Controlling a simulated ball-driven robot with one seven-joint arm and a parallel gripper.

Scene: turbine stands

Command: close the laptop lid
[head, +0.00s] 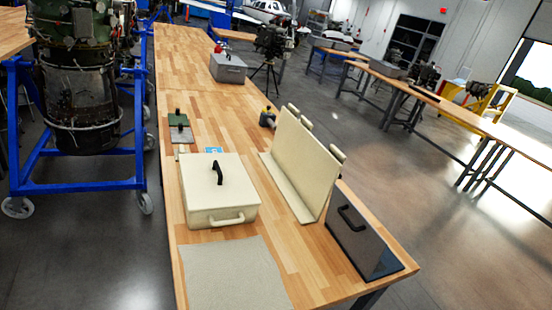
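The laptop (355,240) appears to be the dark grey piece at the front right corner of the long wooden table. Its flat lid panel stands raised and tilted, with a black bar handle (351,217) on the face toward me. A glossy dark strip (386,264) shows at its lower right, probably part of the base. The rest of the base and the hinge are hidden or cannot be made out. My gripper is not in view.
Floor right of the table is open.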

